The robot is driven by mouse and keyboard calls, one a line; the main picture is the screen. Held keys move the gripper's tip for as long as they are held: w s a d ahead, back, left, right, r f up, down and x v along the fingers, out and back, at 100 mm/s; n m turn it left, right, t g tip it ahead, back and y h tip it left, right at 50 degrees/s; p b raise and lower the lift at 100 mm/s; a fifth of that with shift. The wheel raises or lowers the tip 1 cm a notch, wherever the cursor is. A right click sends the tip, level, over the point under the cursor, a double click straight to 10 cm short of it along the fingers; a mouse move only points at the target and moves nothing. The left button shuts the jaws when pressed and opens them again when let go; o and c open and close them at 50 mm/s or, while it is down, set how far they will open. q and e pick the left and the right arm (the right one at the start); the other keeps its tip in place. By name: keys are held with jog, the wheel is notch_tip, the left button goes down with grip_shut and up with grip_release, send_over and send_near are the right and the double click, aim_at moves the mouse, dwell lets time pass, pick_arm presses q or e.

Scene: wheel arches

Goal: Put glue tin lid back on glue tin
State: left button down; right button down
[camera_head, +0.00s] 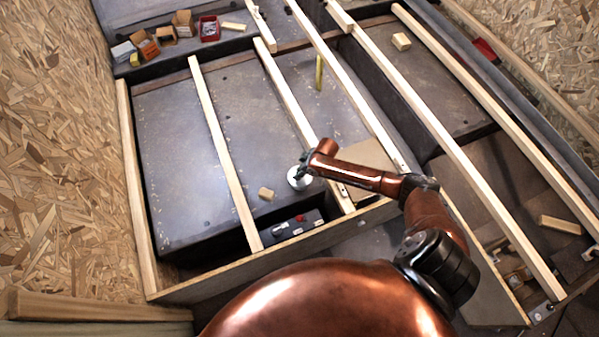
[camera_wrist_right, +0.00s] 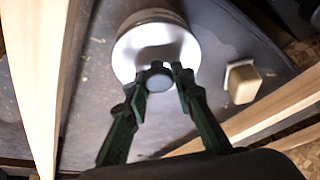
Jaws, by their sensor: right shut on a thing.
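My right gripper (camera_head: 303,169) reaches down into a bay between wooden battens. The lid (camera_head: 298,180) also shows as a pale disc under the gripper in the head view. A darker rounded rim, perhaps the glue tin (camera_wrist_right: 150,15), shows just beyond the lid; I cannot tell whether the lid touches it. My left gripper is out of view.
A small wood block (camera_head: 266,193) lies beside the lid. Wooden battens (camera_head: 225,150) edge the bay. Small cartons (camera_head: 148,46) and a red box (camera_head: 209,28) stand at the back left.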

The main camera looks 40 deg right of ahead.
dwell(0.6)
jog(key=c, duration=1.6)
grip_release()
jog(key=shift+s, duration=0.1)
jog(key=v, duration=1.2)
